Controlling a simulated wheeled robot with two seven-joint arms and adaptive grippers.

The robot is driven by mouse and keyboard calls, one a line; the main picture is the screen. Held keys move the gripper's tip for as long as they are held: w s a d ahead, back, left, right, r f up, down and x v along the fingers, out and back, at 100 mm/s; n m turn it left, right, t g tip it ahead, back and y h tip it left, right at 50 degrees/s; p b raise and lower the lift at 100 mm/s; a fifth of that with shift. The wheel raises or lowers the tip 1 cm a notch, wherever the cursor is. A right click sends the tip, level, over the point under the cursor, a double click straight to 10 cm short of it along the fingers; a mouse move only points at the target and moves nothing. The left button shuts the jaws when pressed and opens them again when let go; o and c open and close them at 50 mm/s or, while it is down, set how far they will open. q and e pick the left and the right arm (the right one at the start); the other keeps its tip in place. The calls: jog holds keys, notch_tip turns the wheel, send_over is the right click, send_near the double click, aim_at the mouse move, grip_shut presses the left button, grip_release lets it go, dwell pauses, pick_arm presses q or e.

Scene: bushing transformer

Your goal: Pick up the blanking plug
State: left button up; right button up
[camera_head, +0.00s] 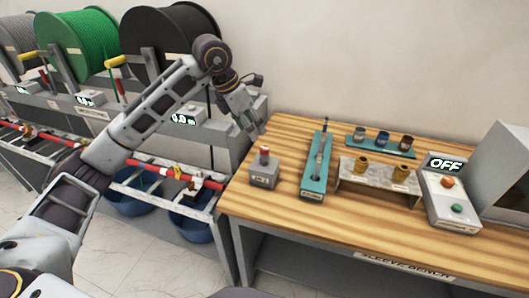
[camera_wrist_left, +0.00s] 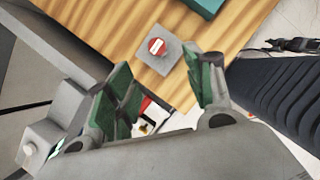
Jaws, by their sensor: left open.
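A small red plug with a pale top, which looks like the blanking plug (camera_head: 265,151), stands upright in a grey block (camera_head: 264,174) at the left end of the wooden bench. In the left wrist view the plug (camera_wrist_left: 157,46) shows from above as a red disc with a white mark on the grey block (camera_wrist_left: 171,59). My left gripper (camera_head: 257,130) is open and empty, above and behind the plug in the head view. In the left wrist view its green-padded fingers (camera_wrist_left: 160,76) are spread apart, and the plug lies beyond their tips. My right gripper is not in view.
The wooden bench (camera_head: 290,133) holds a teal tray (camera_head: 313,188) with a rod-like tool, a teal rack (camera_head: 366,140) with cups, a metal stand (camera_head: 372,182) with brass bushings, and an OFF control box (camera_head: 449,205). Cable spools (camera_head: 75,45) stand on the left.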

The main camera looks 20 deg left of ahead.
pick_arm(q)
send_near(264, 148)
notch_tip(264, 148, down, 2)
jog(key=shift+w+d+f, duration=0.3)
jog(key=shift+d+f, duration=0.25)
jog(key=shift+f, duration=0.25)
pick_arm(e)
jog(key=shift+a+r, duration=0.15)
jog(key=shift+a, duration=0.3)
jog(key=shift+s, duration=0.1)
pick_arm(q)
jog(key=shift+p+x, duration=0.45)
jog(key=shift+x, duration=0.45)
jog(key=x, duration=0.2)
jog(key=shift+w+f, duration=0.25)
jog(key=shift+w, duration=0.15)
jog(key=shift+w+d+f, duration=0.1)
jog(key=shift+f, duration=0.2)
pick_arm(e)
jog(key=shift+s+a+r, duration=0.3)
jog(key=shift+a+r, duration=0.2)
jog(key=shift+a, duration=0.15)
